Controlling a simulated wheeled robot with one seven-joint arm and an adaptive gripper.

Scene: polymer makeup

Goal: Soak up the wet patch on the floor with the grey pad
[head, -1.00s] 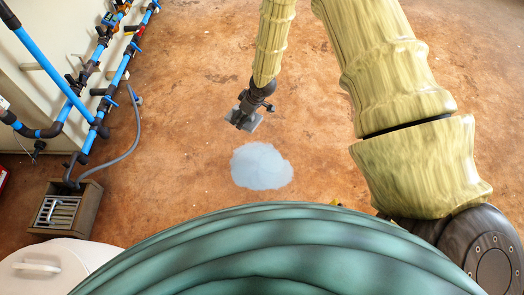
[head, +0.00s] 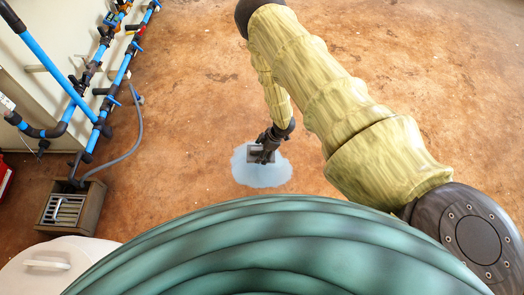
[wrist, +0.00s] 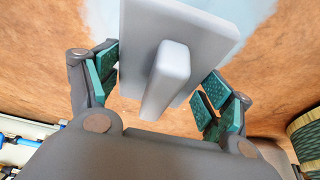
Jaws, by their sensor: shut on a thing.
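The wet patch (head: 262,175) is a pale blue blot on the brown floor, just beyond my green body in the head view. Part of it also shows at the top of the wrist view (wrist: 100,15). My gripper (head: 264,150) points down over the patch's far part, shut on the grey pad (head: 252,155). The wrist view shows the pad (wrist: 140,45) as a flat plate with a raised bar handle (wrist: 168,78) between the green-faced fingers. The pad overlaps the patch in view; I cannot tell whether it touches the floor.
Blue pipes with valves (head: 75,105) run along a pale tank at the left. A grey hose (head: 128,150) leads down to a grated box (head: 70,207) on the floor. A white lidded container (head: 50,265) is at lower left. The floor right and beyond is clear.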

